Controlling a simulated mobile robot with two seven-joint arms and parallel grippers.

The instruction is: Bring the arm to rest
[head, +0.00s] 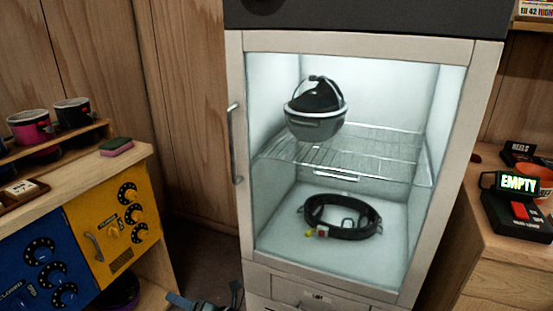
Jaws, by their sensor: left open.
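My left gripper (205,296) shows at the bottom edge of the head view, left of the lit cabinet (235,150). It is open with nothing visible between its fingers, and most of its arm is out of frame. My right gripper is not in view. Inside the cabinet, a grey and black helmet-like item (317,110) rests on the wire shelf (345,150). A coiled black strap or harness (342,218) with a metal piece lies on the cabinet floor.
The cabinet's glass front looks shut, with a vertical handle (235,140) on its left. A device reading EMPTY (518,184) stands on the right counter (490,245).

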